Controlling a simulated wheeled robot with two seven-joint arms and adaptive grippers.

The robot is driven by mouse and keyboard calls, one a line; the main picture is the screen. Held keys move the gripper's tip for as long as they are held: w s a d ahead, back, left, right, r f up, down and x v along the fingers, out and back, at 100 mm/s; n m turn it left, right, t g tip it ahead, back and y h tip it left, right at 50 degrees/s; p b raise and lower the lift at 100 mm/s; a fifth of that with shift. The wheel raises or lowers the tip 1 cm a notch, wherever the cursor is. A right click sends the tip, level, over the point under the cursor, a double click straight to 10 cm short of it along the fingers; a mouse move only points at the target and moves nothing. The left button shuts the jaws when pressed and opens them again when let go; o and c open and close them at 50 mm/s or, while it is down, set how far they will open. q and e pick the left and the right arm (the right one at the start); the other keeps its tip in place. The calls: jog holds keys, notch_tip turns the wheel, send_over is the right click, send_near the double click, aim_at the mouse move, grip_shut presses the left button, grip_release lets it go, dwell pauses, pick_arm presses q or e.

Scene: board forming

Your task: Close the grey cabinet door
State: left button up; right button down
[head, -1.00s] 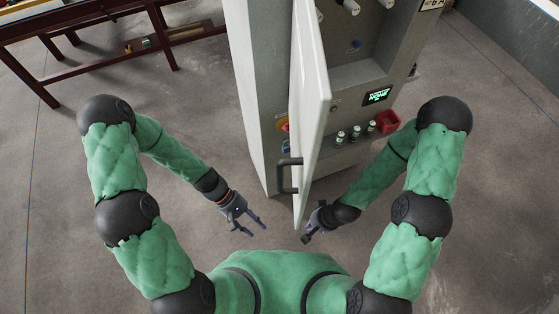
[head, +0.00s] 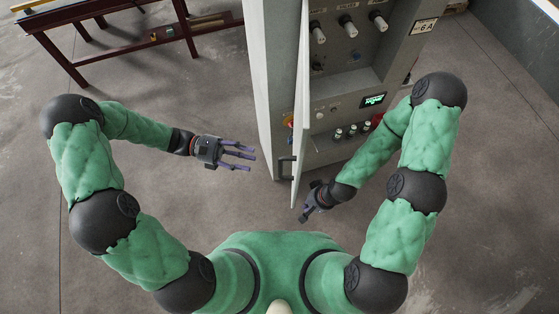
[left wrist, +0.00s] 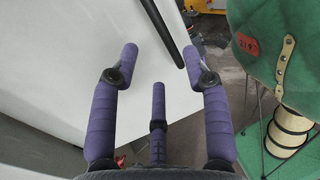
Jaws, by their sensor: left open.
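The grey cabinet (head: 272,70) stands ahead with its door (head: 302,90) open, seen nearly edge-on in the head view. A dark bar handle (head: 285,168) sits low on the door's left face. My left gripper (head: 252,156) is open and empty, left of the handle, its fingers pointing right at the door and apart from the handle. In the left wrist view, the pale door panel (left wrist: 60,50) lies beyond the spread fingers, with the dark handle (left wrist: 160,30) crossing the top. My right gripper (head: 308,212) is just right of the door's lower end; its finger opening is unclear.
Inside the cabinet are a panel with several knobs (head: 348,28), a small lit display (head: 373,100) and several small bottles (head: 351,131). A dark red table (head: 100,25) stands at the back left. The floor (head: 180,90) left of the cabinet is clear.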

aim_at(281, 165)
pick_arm(q)
jog(key=x, duration=0.3)
jog(key=p+x, duration=0.1)
jog(key=x, duration=0.3)
jog(key=p+x, duration=0.1)
jog(key=x, duration=0.2)
jog(key=shift+d+r, duration=0.25)
jog(key=shift+d, duration=0.1)
grip_shut()
